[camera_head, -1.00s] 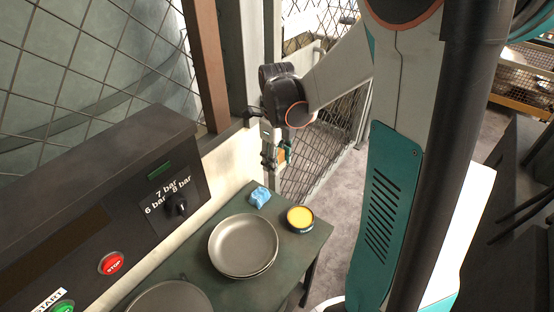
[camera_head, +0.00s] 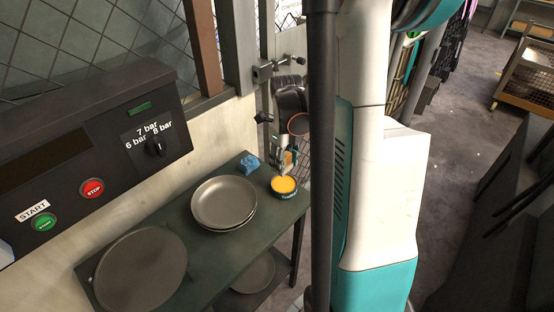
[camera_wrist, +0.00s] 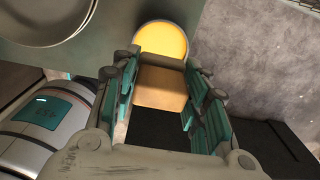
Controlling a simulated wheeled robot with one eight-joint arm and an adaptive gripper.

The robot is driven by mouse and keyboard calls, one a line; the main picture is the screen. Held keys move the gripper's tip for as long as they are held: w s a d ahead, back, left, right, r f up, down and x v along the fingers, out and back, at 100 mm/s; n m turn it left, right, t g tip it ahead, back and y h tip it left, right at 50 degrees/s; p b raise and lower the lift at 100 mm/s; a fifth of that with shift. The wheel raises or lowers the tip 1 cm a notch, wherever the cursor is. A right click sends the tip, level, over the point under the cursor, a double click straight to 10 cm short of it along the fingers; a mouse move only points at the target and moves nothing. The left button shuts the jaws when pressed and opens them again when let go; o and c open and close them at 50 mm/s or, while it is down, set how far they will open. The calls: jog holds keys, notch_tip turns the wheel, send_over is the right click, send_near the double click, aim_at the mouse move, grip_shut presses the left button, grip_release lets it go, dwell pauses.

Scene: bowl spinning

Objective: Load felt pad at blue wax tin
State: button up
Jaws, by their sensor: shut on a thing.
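The wax tin is a round dark blue tin (camera_head: 284,195) with yellow wax inside, at the right end of the green table. The yellow wax also shows in the wrist view (camera_wrist: 163,38). My gripper (camera_head: 287,168) is shut on a tan felt pad (camera_wrist: 160,88), which sits between the two fingers. The pad is above the tin in the head view, close to its far edge. In the wrist view the pad's end overlaps the wax's near edge. I cannot tell whether they touch.
A blue crumpled cloth (camera_head: 250,163) lies left of the tin. Stacked grey bowls (camera_head: 224,203) and a large grey disc (camera_head: 140,268) stand on the green table (camera_head: 205,258). A black panel (camera_head: 100,150) with a knob and START and STOP buttons stands at left.

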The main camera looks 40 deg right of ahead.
aim_at(284, 183)
jog(key=shift+f+b, duration=1.9)
jog(key=shift+f, duration=0.85)
jog(key=shift+f+b, duration=0.5)
jog(key=shift+f, duration=0.05)
jog(key=shift+r, duration=0.1)
jog(key=shift+r+p, duration=2.5)
jog(key=shift+r, duration=0.9)
